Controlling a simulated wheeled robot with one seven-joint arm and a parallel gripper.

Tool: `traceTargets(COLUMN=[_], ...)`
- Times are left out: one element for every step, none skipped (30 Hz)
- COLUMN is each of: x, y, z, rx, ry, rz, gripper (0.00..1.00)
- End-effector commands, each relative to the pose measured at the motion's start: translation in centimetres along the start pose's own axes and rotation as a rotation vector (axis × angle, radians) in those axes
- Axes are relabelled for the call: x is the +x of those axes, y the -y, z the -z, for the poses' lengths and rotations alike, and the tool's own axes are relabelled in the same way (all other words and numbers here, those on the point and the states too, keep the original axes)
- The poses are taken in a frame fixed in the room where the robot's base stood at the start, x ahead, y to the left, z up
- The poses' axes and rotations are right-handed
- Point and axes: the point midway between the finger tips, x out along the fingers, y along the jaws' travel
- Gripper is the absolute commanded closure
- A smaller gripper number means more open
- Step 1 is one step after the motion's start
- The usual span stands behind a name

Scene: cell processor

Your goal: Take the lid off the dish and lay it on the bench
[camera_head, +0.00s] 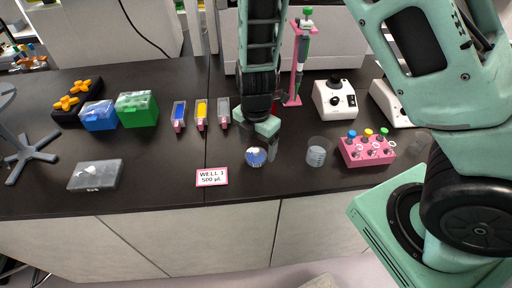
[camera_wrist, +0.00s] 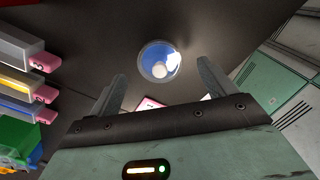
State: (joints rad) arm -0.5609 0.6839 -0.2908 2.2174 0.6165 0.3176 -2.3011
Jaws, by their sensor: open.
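A small round dish (camera_head: 256,161) with blue contents stands near the front of the black bench, close to its middle. A clear lid with a white knob (camera_head: 254,150) appears to sit on it. In the wrist view the dish (camera_wrist: 146,61) lies beyond and between my fingertips, with the white knob (camera_wrist: 160,70) near its middle. My gripper (camera_head: 260,143) points down just behind and above the dish. It is open and empty, and its two fingers are spread apart in the wrist view (camera_wrist: 161,78). The dish and fingers look apart.
A clear cup (camera_head: 317,152) and a pink tube rack (camera_head: 368,151) stand to the right. Coloured reservoirs (camera_head: 201,113) and a pink pipette stand (camera_head: 295,85) are behind. Bare bench lies between plate and card.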

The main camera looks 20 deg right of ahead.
Motion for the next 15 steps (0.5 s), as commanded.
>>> traceTargets(x=[0.7,1.0,1.3,1.6,1.7,1.9,2.0,2.1,2.1,2.2,2.2,2.2,2.2,2.2,2.2], y=[0.0,0.0,0.0,0.0,0.0,-0.1,-0.1,-0.1,-0.1,-0.1,-0.1,-0.1,-0.1,-0.1,-0.1], z=[0.0,0.0,0.0,0.0,0.0,0.0,0.0,0.0,0.0,0.0,0.0,0.0,0.0,0.0,0.0], rx=[0.001,0.001,0.0,0.0,0.0,0.001,0.0,0.0,-0.001,-0.001,-0.001,-0.001,-0.001,-0.001,-0.001], ry=[0.0,0.0,0.0,0.0,0.0,0.0,0.0,0.0,0.0,0.0,0.0,0.0,0.0,0.0,0.0], rz=[0.002,0.001,0.001,0.001,0.0,-0.001,-0.001,-0.001,-0.001,-0.001,-0.001,-0.001,-0.001,-0.001,-0.001], gripper=[0.17,0.17,0.17,0.17,0.17,0.17,0.17,0.17,0.17,0.17,0.17,0.17,0.17,0.17,0.17])
